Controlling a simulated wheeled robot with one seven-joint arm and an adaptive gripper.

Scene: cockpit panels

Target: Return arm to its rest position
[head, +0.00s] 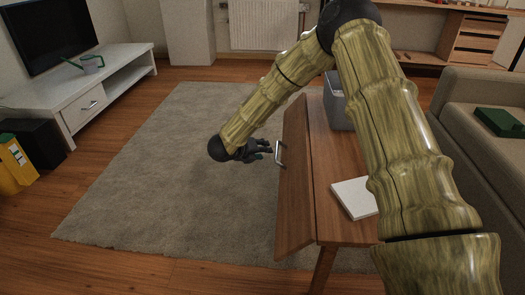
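My arm (375,110), with a bamboo-like yellow-green surface, comes in from the lower right. It rises to a black elbow joint at the top, then bends down to the left. My gripper (264,150) is small and black and hangs over the grey rug, to the left of the wooden table (325,140). Its fingers point right, toward the light metal handle (280,154) on the table's tilted side panel (293,190). I cannot tell whether they touch the handle. The fingers are too small and dark to show whether they are open. I see nothing held.
A grey bin (338,100) and a white book-like item (355,197) are on the table, partly behind my arm. A sofa (475,120) with a green box (500,122) is at right. A white TV stand (95,95) is at left. The grey rug (160,170) is clear.

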